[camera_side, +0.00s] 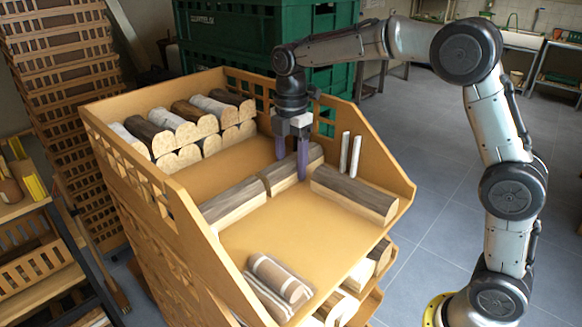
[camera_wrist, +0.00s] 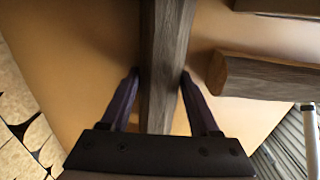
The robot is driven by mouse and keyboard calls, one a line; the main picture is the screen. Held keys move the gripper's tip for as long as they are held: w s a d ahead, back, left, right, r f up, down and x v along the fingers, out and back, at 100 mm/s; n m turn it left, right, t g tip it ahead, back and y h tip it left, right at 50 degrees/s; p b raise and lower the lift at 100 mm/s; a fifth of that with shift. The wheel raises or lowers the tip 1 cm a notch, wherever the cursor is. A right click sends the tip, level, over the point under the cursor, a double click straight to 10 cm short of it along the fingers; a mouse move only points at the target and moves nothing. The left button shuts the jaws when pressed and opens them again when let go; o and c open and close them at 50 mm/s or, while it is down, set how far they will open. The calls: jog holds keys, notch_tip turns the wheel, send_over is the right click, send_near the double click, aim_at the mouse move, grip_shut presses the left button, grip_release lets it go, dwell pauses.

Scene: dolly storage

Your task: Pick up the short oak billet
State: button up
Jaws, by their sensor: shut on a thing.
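My gripper (camera_side: 291,160) points down over the middle of the wooden crate's top tray. Its two purple fingers stand on either side of a grey-brown split billet (camera_side: 312,158) with a pale lower face, which I take for the short oak billet. In the wrist view the fingers (camera_wrist: 159,85) press on both long sides of this billet (camera_wrist: 167,45). It appears to be at or very near the tray floor; a gap below it cannot be made out. Part of it is hidden behind the fingers in the side view.
Similar billets lie at left (camera_side: 235,203) and right (camera_side: 355,192), close by. Several stacked logs (camera_side: 185,125) fill the back left. Two white sticks (camera_side: 350,152) stand by the right wall. A striped bundle (camera_side: 278,280) lies in front. The tray floor (camera_side: 310,235) between is clear.

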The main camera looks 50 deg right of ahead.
grip_shut()
jog(key=shift+r, duration=0.15)
